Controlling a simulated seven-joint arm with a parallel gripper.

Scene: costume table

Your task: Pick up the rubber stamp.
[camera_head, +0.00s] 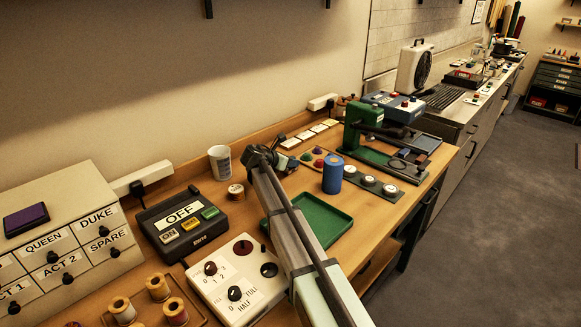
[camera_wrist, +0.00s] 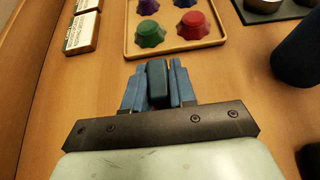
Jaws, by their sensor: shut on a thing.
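My gripper (camera_head: 268,158) is over the wooden table, between a white cup and a small tray of coloured knobs. In the wrist view its blue fingers (camera_wrist: 157,88) are shut on a dark blue-grey block (camera_wrist: 156,75), which looks like the rubber stamp's handle. Only the block's upper part shows between the fingers. Its lower part is hidden, so I cannot tell whether it touches the table. In the head view the held thing is small and hard to separate from the gripper.
The knob tray (camera_wrist: 133,50) lies just beyond the fingers. A blue cylinder (camera_head: 332,175) and an empty green tray (camera_head: 338,222) are to the right.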

